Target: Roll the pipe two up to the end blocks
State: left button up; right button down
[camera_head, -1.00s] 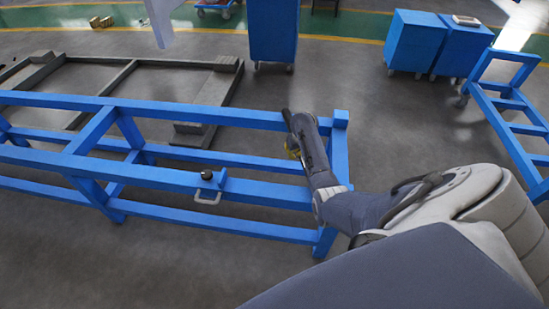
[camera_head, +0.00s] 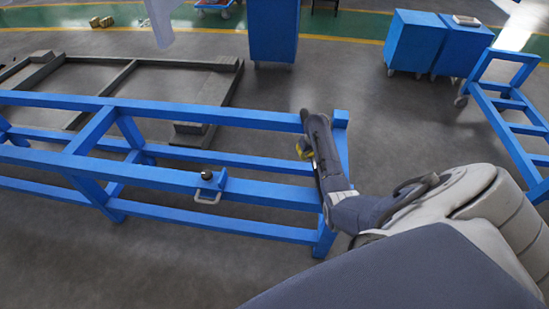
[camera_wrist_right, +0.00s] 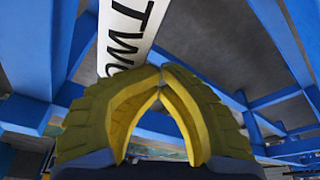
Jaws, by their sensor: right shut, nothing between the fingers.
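A white pipe with black "TWO" lettering (camera_wrist_right: 128,35) shows in the right wrist view, just beyond the fingertips. Whether they touch it is unclear. I cannot make the pipe out in the head view. My right gripper (camera_head: 305,148) is at the right end of the blue rack (camera_head: 150,175), between its two long rails. Its yellow fingers (camera_wrist_right: 160,82) are shut with their tips together, holding nothing. A raised blue block (camera_head: 341,118) stands at the right end of the far rail. The near rail's right end is partly hidden behind my right arm. My left gripper is not in view.
A blue bracket with a black knob and pale handle (camera_head: 209,184) sits on the near rail. A grey frame (camera_head: 120,62) lies behind the rack. Blue cabinets (camera_head: 415,42) and another blue rack (camera_head: 510,110) stand to the right, with open floor between.

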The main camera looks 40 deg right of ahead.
jog(key=shift+s+d+f, duration=0.25)
jog(key=shift+s+d, duration=0.7)
jog(key=shift+s, duration=0.25)
jog(key=shift+s+d+f, duration=0.2)
jog(key=shift+s+d, duration=0.7)
jog(key=shift+s, duration=0.25)
jog(key=shift+w+a+r, duration=0.1)
jog(key=shift+w+r, duration=0.15)
jog(key=shift+r, duration=0.55)
jog(key=shift+w+a+r, duration=0.1)
jog(key=shift+w+r, duration=0.1)
jog(key=shift+r, duration=0.55)
jog(key=shift+w+a+r, duration=0.2)
jog(key=shift+w+r, duration=0.05)
jog(key=shift+r, duration=0.45)
jog(key=shift+w+a+r, duration=0.2)
jog(key=shift+w+r, duration=0.05)
jog(key=shift+r, duration=0.45)
jog(key=shift+w+a+r, duration=0.15)
jog(key=shift+r, duration=0.45)
jog(key=shift+w+a+r, duration=0.1)
jog(key=shift+r, duration=0.5)
jog(key=shift+w+a+r, duration=0.15)
jog(key=shift+r, duration=0.45)
